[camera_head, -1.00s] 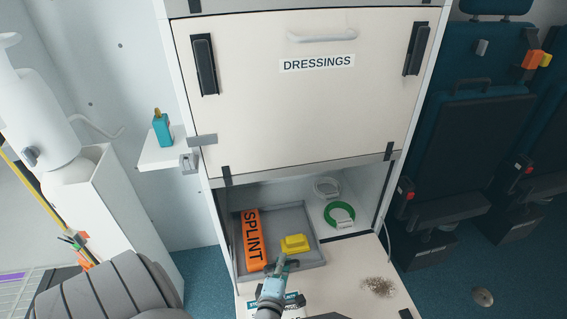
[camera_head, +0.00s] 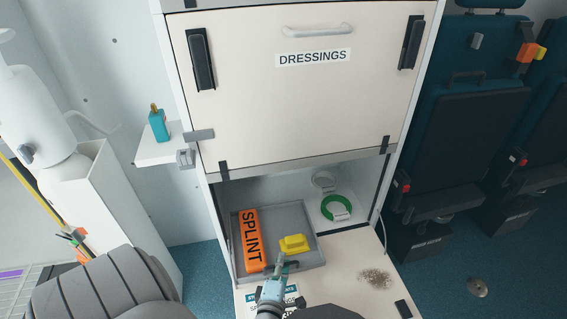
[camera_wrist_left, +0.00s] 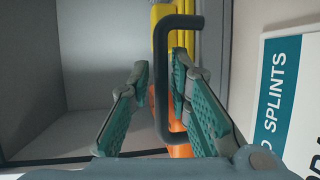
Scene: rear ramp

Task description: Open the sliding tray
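The grey sliding tray (camera_head: 306,226) sits in the open lower compartment of the cabinet. It carries an orange splint pack (camera_head: 251,240) and a yellow box (camera_head: 293,244). My left gripper (camera_head: 281,262) is at the tray's front edge. In the left wrist view, the tray's dark handle (camera_wrist_left: 160,80) stands between the open fingers of my left gripper (camera_wrist_left: 160,65). One finger is on each side of the bar, the right one inside the handle's loop. A gap shows between bar and left finger. My right gripper is not in view.
The closed DRESSINGS panel (camera_head: 320,110) hangs above the compartment. A green roll (camera_head: 336,208) lies right of the tray. The lowered panel (camera_head: 345,285) in front has a dirty patch (camera_head: 375,279). A small white shelf (camera_head: 160,152) holds a teal bottle (camera_head: 158,126).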

